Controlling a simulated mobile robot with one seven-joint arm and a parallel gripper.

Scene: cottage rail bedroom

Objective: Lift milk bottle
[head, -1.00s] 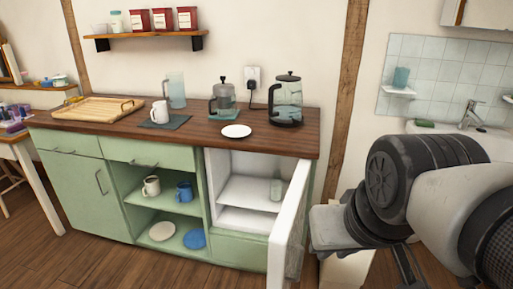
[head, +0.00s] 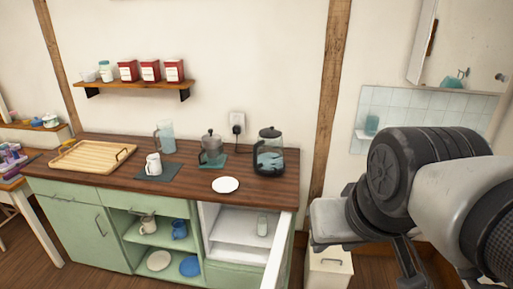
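A small, pale, translucent bottle (head: 262,226), which looks like the milk bottle, stands on the upper shelf inside the open white fridge compartment (head: 228,228) of the green cabinet. It is near the compartment's right side, and the open door (head: 279,252) stands just to its right. My arm fills the right of the head view. My gripper (head: 405,262) is low at its end, right of the open door and well apart from the bottle. Its fingers are mostly hidden by the wrist, so I cannot tell whether it is open.
The wooden counter (head: 105,143) holds a tray (head: 92,157), a white mug (head: 153,165), a pitcher (head: 165,136), a French press (head: 211,149), a kettle (head: 269,152) and a plate (head: 226,184). The open door projects toward me. A white bin-like box (head: 328,270) stands beside the cabinet.

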